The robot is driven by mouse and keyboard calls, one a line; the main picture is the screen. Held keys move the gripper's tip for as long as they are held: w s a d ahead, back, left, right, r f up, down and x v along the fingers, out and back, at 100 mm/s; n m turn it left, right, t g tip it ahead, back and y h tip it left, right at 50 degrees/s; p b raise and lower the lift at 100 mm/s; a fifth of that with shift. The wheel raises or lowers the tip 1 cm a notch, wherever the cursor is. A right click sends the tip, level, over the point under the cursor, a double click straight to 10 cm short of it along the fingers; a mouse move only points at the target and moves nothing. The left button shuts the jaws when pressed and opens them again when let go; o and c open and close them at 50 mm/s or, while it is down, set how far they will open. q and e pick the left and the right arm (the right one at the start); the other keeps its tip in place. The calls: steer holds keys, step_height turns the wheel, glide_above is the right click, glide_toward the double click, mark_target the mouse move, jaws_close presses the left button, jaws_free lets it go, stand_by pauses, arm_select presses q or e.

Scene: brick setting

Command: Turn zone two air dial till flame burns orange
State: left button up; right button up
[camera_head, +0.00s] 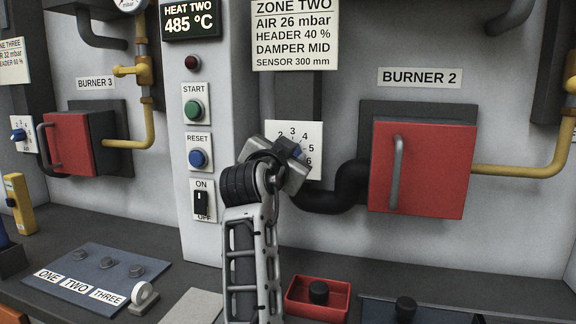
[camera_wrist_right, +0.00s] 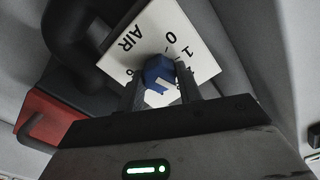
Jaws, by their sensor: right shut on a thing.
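The zone two air dial is a blue knob (camera_wrist_right: 158,70) on a white plate marked AIR (camera_wrist_right: 190,30) with a number scale. In the head view the plate (camera_head: 312,135) shows numbers from 2 to 6, and my gripper covers most of the knob. My right gripper (camera_head: 292,152) is shut on the knob, one finger on each side in the wrist view. The burner 2 door (camera_head: 430,168) is red and closed, so no flame shows. A sign (camera_head: 294,35) reads ZONE TWO, AIR 26 mbar, HEADER 40 %, DAMPER MID. My left gripper is out of view.
A black pipe (camera_head: 335,195) bends just below the dial. Left are the START button (camera_head: 195,110), RESET button (camera_head: 198,158) and ON/OFF switch (camera_head: 201,203). A red tray (camera_head: 300,307) and a panel marked ONE, TWO, THREE (camera_head: 75,262) lie on the bench.

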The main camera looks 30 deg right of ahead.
steer(key=shift+m, duration=0.3)
stand_by(0.4)
steer(key=o, duration=1)
steer(key=shift+r, duration=0.15)
